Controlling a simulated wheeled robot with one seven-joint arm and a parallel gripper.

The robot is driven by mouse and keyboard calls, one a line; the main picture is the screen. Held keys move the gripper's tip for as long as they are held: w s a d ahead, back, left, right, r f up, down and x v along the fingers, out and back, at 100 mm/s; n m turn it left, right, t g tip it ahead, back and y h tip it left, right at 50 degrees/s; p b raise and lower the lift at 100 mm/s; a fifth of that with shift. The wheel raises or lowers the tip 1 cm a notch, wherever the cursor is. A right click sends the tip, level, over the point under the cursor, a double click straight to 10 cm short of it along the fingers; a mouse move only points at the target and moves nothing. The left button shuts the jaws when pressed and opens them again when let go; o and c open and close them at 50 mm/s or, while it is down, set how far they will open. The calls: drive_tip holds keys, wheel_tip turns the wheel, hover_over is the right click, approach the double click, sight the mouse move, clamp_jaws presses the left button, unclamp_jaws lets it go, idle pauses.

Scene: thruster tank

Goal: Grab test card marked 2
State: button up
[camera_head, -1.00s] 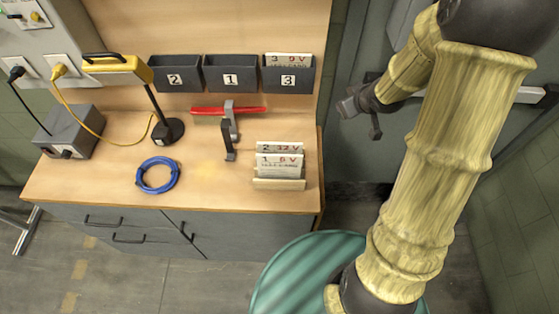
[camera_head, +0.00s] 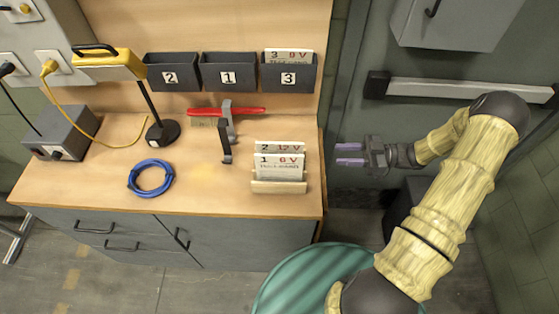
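The test card marked 2 (camera_head: 279,147) stands in a small wooden rack (camera_head: 292,186) at the right end of the workbench. It is behind the card marked 1 (camera_head: 280,167), so only its upper strip with "2 12 V" shows. The card marked 3 (camera_head: 289,56) stands in the wall bin labelled 3 (camera_head: 290,78). My gripper (camera_head: 350,154) is to the right of the bench, apart from the cards, with its two purple fingers pointing left. The fingers are spread with a gap between them and nothing in it.
Bins labelled 2 (camera_head: 171,78) and 1 (camera_head: 229,77) hang beside bin 3. A red-handled tool on a dark stand (camera_head: 227,125) is left of the rack. A blue cable coil (camera_head: 150,178) and a yellow lamp (camera_head: 108,66) are further left. A green drum (camera_head: 300,280) stands in front.

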drive_tip(key=shift+a, duration=0.15)
drive_tip(key=p, duration=0.4)
approach(287, 152)
drive_tip(key=a, duration=0.5)
drive_tip(key=shift+w+f, duration=0.3)
drive_tip(key=shift+f, duration=0.2)
drive_tip(key=a+p, duration=0.1)
drive_tip(key=a, duration=0.4)
drive_tip(key=shift+r+p, duration=0.15)
drive_tip(key=shift+p, duration=0.25)
drive_tip(key=shift+w+a, duration=0.1)
drive_tip(key=shift+a, duration=0.3)
drive_tip(key=shift+c, duration=0.4)
clamp_jaws()
